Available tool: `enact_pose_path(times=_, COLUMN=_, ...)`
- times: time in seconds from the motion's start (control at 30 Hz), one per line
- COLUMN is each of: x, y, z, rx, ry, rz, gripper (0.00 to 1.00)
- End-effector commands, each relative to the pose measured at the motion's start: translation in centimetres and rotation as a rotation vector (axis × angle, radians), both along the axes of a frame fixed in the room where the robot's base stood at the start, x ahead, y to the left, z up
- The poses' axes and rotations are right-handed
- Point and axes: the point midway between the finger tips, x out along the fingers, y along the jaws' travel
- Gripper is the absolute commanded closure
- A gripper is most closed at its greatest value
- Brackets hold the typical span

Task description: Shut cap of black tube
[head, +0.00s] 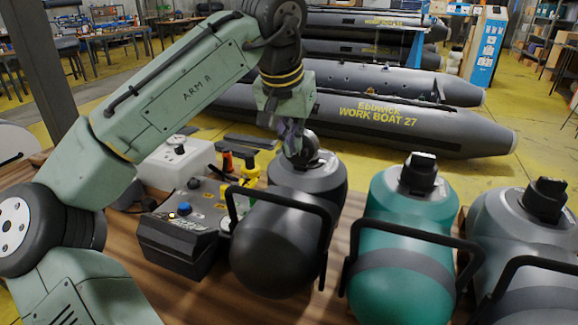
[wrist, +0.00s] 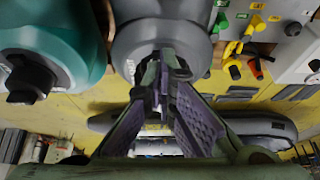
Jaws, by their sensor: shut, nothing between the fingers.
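The black tube (head: 278,255) lies on the wooden table with its neck end away from me, under a black handle. Its dark cap (head: 306,150) is at the far end, partly covered by my gripper (head: 294,150). In the wrist view the tube's grey end (wrist: 150,40) is straight ahead. There my gripper (wrist: 162,65) is shut, its purple-padded fingers meeting in front of the cap. The fingers are at or very close to the cap; I cannot tell whether they touch. The fingers hide most of the cap, so its exact position is unclear.
A teal tube (head: 395,270) and a grey tube (head: 535,265), each with a black cap and handle, stand to the right. Grey boats (head: 360,125) lie behind on the yellow floor.

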Motion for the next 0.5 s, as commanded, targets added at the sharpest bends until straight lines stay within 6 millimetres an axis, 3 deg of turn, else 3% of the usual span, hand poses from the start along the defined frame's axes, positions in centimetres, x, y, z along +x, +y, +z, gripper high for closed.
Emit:
enact_pose_path(times=0.03, x=0.6, y=-0.2, z=-1.2, rx=0.002, ry=0.015, rz=0.003, gripper=1.00)
enact_pose_path(times=0.5, x=2.2, y=-0.9, z=-0.7, rx=0.006, ry=0.020, rz=-0.001, gripper=1.00)
